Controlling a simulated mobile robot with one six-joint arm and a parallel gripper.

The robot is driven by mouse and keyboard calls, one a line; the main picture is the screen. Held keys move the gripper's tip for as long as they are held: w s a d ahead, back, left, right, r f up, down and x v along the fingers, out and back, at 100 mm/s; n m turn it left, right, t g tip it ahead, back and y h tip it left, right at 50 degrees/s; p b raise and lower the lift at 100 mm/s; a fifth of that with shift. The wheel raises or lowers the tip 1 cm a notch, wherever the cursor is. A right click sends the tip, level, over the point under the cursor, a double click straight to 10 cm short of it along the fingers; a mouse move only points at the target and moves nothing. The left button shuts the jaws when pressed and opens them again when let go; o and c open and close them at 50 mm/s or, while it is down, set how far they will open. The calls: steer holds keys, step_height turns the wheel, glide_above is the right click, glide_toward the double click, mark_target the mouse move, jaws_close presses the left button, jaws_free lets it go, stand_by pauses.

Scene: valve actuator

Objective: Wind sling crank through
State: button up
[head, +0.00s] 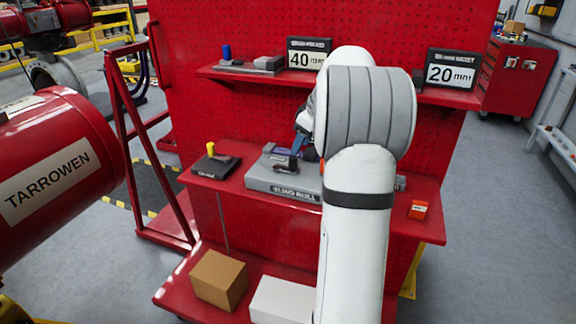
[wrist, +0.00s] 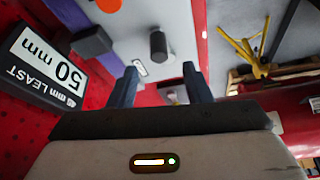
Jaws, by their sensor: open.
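The grey sling reel block (head: 268,183) sits on the middle shelf, its right part hidden behind my arm. My gripper (head: 303,137) is mostly hidden by my arm, just above and right of that part. In the wrist view, my gripper (wrist: 160,88) is open, with a gap between its fingers. A dark upright knob (wrist: 158,45) stands on a pale grey surface beyond the fingertips, apart from them; I cannot tell surely that it is the crank's handle.
A black base with a yellow knob (head: 212,160) stands left of the reel, and an orange-red box (head: 418,209) right. A 50 mm sign (wrist: 45,65) is left in the wrist view. The upper shelf (head: 430,95) overhangs. A large red cylinder (head: 60,165) stands left.

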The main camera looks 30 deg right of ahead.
mark_target(294, 158)
steer(key=x, duration=0.8)
steer(key=shift+d, duration=0.1)
jaws_close()
stand_by(0.4)
